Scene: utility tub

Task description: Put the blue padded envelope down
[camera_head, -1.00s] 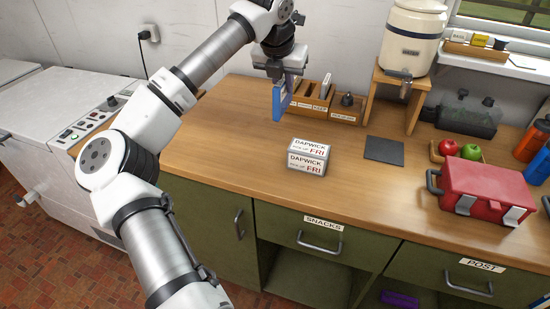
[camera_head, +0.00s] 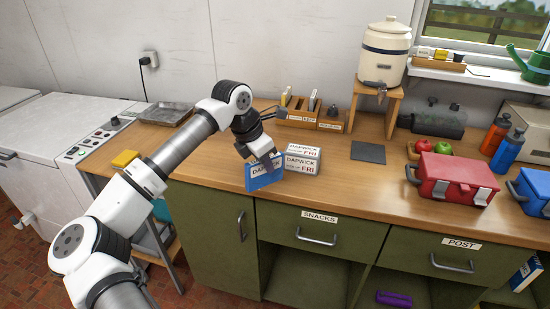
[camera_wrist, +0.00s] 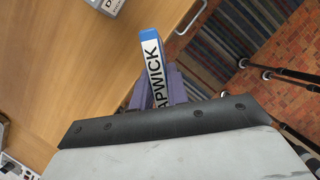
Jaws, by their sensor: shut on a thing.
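The blue padded envelope (camera_head: 262,180) has a white label reading DAPWICK. My gripper (camera_head: 268,163) is shut on its upper edge and holds it upright at the counter's front edge, left of the white boxes. In the wrist view the envelope (camera_wrist: 152,55) stands out from between the jaws (camera_wrist: 160,92), with its label partly hidden by them. I cannot tell whether its lower edge touches the counter (camera_head: 215,165).
A wooden organiser (camera_head: 300,115), a dark mat (camera_head: 368,152) and a red toolbox (camera_head: 452,178) are on the counter. Drawers labelled SNACKS (camera_head: 318,228) and POST (camera_head: 460,258) are below.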

